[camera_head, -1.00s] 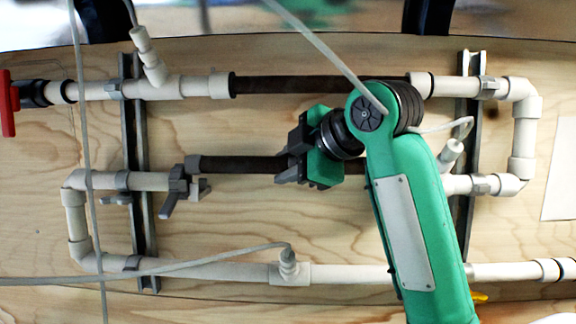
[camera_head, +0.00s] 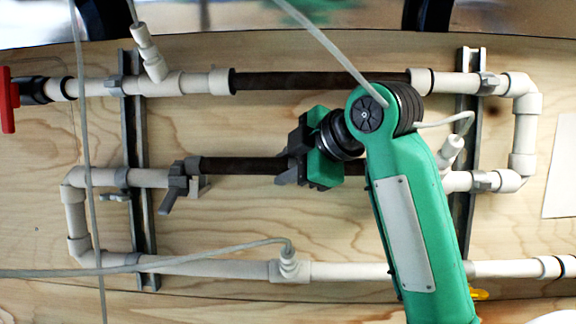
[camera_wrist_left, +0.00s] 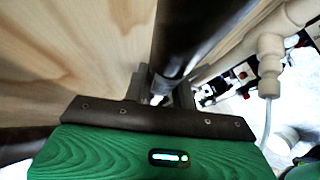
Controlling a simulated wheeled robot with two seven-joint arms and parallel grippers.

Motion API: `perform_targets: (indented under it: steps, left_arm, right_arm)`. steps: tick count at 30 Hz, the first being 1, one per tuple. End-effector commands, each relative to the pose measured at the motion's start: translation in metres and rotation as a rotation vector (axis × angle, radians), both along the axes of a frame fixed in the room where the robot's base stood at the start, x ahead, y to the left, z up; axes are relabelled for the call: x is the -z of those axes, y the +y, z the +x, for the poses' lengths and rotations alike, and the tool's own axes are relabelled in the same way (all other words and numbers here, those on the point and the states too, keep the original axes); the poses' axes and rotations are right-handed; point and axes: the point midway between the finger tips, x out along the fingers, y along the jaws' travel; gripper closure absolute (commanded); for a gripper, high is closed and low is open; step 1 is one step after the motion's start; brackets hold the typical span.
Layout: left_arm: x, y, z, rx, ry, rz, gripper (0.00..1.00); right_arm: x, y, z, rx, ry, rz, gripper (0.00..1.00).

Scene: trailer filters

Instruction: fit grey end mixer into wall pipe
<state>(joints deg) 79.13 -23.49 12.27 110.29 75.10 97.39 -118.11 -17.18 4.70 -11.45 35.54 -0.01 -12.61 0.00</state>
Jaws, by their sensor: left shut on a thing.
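The mixer is a dark tube (camera_head: 245,166) with a grey end (camera_head: 194,164), lying level in the middle row of the head view. Its grey end sits at the end of the white wall pipe (camera_head: 148,178), beside a grey lever valve (camera_head: 175,187); I cannot tell whether it is seated. My left gripper (camera_head: 297,160) is shut on the tube right of its middle. In the left wrist view the dark tube (camera_wrist_left: 190,35) runs up from between the grey fingers (camera_wrist_left: 160,90). My right gripper is not in view.
Another dark tube (camera_head: 320,81) sits in the upper pipe row, just above my gripper. Two grey vertical rails (camera_head: 139,220) carry the pipes. A thin pale hose (camera_head: 90,150) crosses the left side. A lower white pipe (camera_head: 350,272) runs below. The wooden board between the rows is bare.

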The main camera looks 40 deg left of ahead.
Motion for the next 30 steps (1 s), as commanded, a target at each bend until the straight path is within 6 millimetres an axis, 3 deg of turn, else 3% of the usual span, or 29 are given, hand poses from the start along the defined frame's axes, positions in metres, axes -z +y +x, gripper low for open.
perform_targets:
  steps: [26,27,30]
  left_arm:
    - [0.023,0.000,0.000,0.000,-0.001,0.001,1.00]
    - [0.023,0.000,0.000,0.000,-0.001,0.001,0.71]
    - [0.022,0.000,0.000,0.000,-0.001,0.001,0.52]
  right_arm:
    - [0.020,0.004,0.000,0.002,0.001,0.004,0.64]
    - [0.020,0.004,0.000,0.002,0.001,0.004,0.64]
    - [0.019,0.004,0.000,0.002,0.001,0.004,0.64]
